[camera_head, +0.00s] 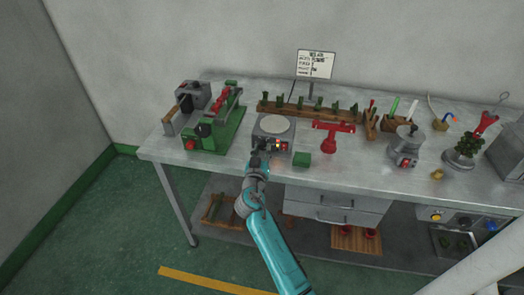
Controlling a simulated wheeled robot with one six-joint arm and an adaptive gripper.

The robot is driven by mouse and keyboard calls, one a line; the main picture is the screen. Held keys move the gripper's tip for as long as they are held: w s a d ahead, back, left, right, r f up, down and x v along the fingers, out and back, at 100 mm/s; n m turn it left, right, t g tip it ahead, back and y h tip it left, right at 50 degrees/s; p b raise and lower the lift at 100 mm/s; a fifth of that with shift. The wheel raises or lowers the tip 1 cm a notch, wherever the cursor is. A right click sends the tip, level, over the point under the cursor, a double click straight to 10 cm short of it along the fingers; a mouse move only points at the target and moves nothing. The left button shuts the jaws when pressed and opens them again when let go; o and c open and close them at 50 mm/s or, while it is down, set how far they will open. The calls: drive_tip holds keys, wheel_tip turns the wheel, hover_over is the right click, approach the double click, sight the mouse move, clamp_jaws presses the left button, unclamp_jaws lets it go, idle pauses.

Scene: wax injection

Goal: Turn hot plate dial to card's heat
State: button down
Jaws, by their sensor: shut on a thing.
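The hot plate (273,128) is a grey box with a pale round top, on the workbench left of centre. Its front shows small lit red and yellow spots. My gripper (258,157) is at the left part of the hot plate's front, where the dial would be. It is shut on what appears to be the dial, which my gripper hides, so its setting cannot be read.
A green machine (217,128) stands left of the hot plate. A wooden rack (300,108) with green pieces is behind it. A green block (302,159) and a red stand (330,135) are close on the right. A grey pot (405,147) stands further right.

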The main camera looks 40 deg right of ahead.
drive_tip(key=c, duration=0.8)
unclamp_jaws()
drive_tip(key=v, duration=1.2)
drive_tip(key=shift+f, duration=0.1)
drive_tip(key=s+a+f+n+t+y, duration=0.1)
drive_tip(key=s+a+f+n+y, duration=0.4)
drive_tip(key=s, duration=0.5)
drive_tip(key=s+a+f+n+t+y, duration=0.1)
drive_tip(key=s+a+f+n+y, duration=0.1)
drive_tip(key=s+a+f+y, duration=0.55)
drive_tip(key=shift+n+t+y, duration=0.4)
drive_tip(key=shift+t+y, duration=0.1)
drive_tip(key=shift+y, duration=0.05)
drive_tip(key=s+a+r, duration=0.1)
drive_tip(key=s+r, duration=0.3)
drive_tip(key=s, duration=0.4)
drive_tip(key=s+a+r, duration=0.2)
drive_tip(key=s+r, duration=0.2)
drive_tip(key=s, duration=0.4)
drive_tip(key=s+a+r, duration=0.2)
drive_tip(key=s+r, duration=0.2)
drive_tip(key=s, duration=0.4)
drive_tip(key=shift+s+r, duration=0.1)
drive_tip(key=shift+r, duration=0.1)
